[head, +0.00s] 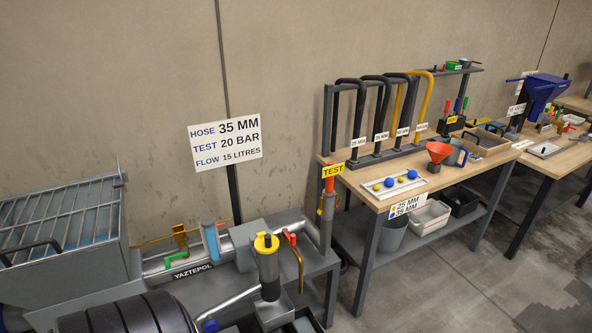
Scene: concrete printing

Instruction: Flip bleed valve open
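No part in view is labelled as the bleed valve. A small red lever (291,238) stands at the top of a curved yellow-brown pipe (299,267), just right of a dark cylinder with a yellow cap (266,242). A green bent handle or pipe (176,259) sits on the grey machine (158,264) marked YAZTEPOL, below a brass-coloured part (180,235). I cannot tell which of these is the valve or whether it is open. Neither of my grippers is in view.
A grated hopper (62,215) stands at the left, with a black ribbed round part (125,316) before it. A post with a TEST label (333,170) stands at the machine's right end. Floor is clear at lower right.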

